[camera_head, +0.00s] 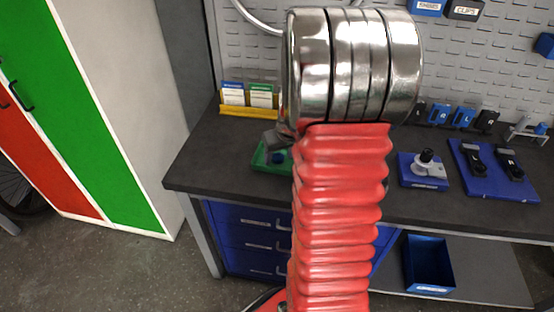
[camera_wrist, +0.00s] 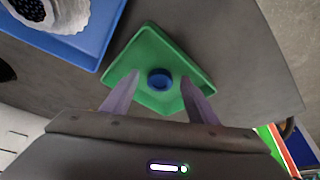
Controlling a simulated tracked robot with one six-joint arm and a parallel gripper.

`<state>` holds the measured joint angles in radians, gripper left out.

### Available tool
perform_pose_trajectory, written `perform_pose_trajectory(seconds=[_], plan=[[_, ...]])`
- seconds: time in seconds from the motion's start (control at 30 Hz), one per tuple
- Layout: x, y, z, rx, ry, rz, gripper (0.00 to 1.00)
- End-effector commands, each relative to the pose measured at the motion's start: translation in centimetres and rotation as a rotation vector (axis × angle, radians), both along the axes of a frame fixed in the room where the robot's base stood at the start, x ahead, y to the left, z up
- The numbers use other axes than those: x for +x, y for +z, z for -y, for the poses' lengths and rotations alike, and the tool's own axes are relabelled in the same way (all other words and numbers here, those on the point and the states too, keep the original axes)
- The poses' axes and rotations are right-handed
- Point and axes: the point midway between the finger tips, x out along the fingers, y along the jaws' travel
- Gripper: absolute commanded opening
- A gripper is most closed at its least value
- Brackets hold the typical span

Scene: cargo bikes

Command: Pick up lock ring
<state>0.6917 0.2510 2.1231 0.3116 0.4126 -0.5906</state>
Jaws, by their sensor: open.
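The lock ring, a small round blue piece (camera_wrist: 160,79), lies on a green tray (camera_wrist: 152,40) in the wrist view. The ring also shows small in the head view (camera_head: 278,158), on the left part of the bench. My gripper (camera_wrist: 159,76) is open, with one finger on each side of the ring in the picture. I cannot tell its exact height above the tray. Nothing is between the fingers' grip. In the head view my arm hides part of the green tray (camera_head: 260,160) and most of the gripper.
A blue tray (camera_wrist: 85,55) with a pale part lies at upper left in the wrist view. The dark bench top (camera_head: 215,150) is clear left of the green tray. A yellow card holder (camera_head: 250,110) stands behind it. Blue mats with parts (camera_head: 490,185) lie at right.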

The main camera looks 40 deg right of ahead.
Motion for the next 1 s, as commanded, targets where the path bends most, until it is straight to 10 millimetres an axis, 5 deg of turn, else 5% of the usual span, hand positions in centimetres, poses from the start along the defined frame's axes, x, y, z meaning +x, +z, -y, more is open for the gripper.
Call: perform_pose_trajectory(seconds=[0.53,1.0], plan=[[0.06,-0.05,0.02,0.0,0.0,0.001,0.53],[0.06,-0.04,0.01,0.0,0.0,0.001,0.21]])
